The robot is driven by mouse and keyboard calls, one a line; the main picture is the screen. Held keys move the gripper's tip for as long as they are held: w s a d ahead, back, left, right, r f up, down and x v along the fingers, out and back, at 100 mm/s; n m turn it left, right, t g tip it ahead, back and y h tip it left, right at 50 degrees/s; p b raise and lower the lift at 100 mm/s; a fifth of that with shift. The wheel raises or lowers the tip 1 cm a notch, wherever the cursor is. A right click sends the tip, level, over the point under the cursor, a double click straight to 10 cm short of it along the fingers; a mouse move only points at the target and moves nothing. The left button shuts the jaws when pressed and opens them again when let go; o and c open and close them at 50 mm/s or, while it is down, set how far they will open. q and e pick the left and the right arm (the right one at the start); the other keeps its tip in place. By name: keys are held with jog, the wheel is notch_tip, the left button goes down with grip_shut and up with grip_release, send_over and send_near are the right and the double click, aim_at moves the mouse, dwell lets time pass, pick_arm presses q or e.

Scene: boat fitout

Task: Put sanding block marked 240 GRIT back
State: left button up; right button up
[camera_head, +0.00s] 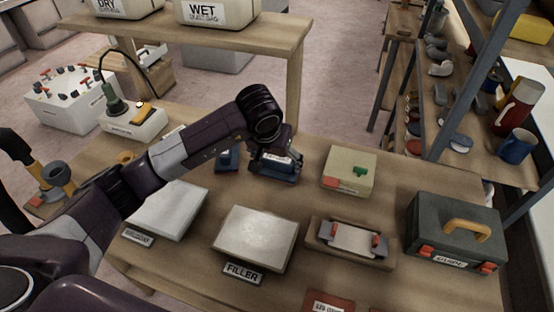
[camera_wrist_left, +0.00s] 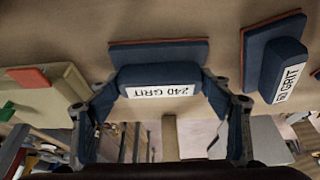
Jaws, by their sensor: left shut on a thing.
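The sanding block marked 240 GRIT (camera_wrist_left: 160,82) is dark blue with a white label, which reads upside down in the left wrist view. My left gripper (camera_wrist_left: 162,95) is shut on its raised grip, one finger on each side. In the head view my left gripper (camera_head: 276,153) is over the middle of the workbench, with the block (camera_head: 278,173) under it, partly hidden. I cannot tell whether the block touches the bench. A second blue sanding block (camera_head: 228,159) sits just left of it; its GRIT label shows in the left wrist view (camera_wrist_left: 278,70). My right gripper is out of view.
A cream box with a green piece (camera_head: 349,170) stands to the right. A FILLER pad (camera_head: 256,238), another pale pad (camera_head: 166,208), a tray with red clips (camera_head: 351,243) and a dark toolbox (camera_head: 455,225) are nearer. A red card (camera_head: 329,302) lies at the front.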

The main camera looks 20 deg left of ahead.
pick_arm(q)
jog(key=o, duration=1.2)
jog(key=shift+r+p, duration=0.2)
jog(key=shift+p, duration=0.15)
jog(key=b+v, duration=0.2)
jog(key=v, duration=1)
